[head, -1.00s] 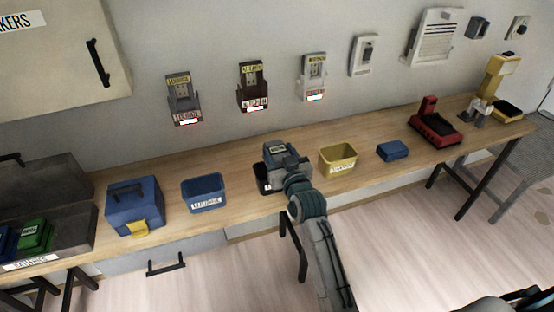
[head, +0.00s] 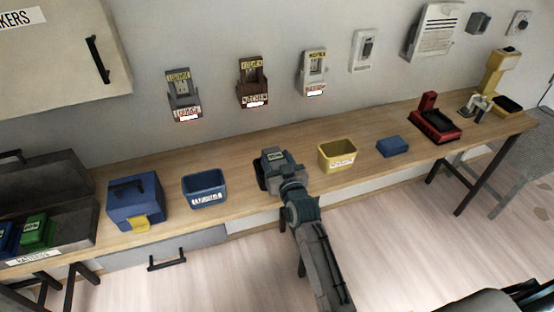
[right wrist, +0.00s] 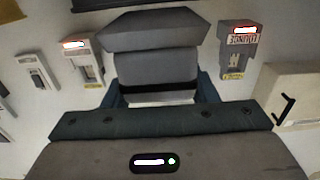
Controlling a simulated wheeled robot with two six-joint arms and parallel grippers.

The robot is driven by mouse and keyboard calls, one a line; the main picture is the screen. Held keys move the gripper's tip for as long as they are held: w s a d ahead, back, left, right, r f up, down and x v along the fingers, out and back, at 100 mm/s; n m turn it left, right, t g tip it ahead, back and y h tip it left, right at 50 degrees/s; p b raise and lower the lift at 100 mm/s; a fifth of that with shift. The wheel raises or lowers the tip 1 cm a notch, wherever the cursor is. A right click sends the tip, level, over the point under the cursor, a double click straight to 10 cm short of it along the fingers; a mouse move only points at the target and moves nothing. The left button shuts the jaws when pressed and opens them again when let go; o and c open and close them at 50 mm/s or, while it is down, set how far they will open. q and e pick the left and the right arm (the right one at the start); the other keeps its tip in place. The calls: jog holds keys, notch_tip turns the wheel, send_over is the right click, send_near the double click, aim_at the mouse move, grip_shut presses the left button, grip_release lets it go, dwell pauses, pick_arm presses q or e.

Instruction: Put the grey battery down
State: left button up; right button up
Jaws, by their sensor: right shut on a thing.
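My right gripper (head: 281,167) is shut on the grey battery (head: 271,158) over the middle of the workbench. In the right wrist view the grey battery (right wrist: 155,68) fills the centre, with the dark teal jaws around its near end. A dark bin (head: 261,172) shows only as a sliver beside the gripper and is mostly hidden by it. I cannot tell whether the battery touches the bin or the bench. My left gripper is not in view.
A blue bin (head: 205,189) stands left of the gripper, a yellow bin (head: 337,155) and a blue block (head: 392,146) right of it. A blue toolbox (head: 137,202) and a grey battery case (head: 78,221) stand farther left. Bare workbench (head: 235,173) shows between the bins.

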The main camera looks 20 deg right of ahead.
jog(key=o, duration=1.1)
jog(key=shift+c, duration=0.2)
jog(key=shift+r, duration=0.15)
jog(key=shift+r+p, duration=0.45)
jog(key=s+b, duration=0.3)
jog(key=s, duration=0.9)
jog(key=shift+d, duration=0.2)
jog(key=shift+f, duration=0.1)
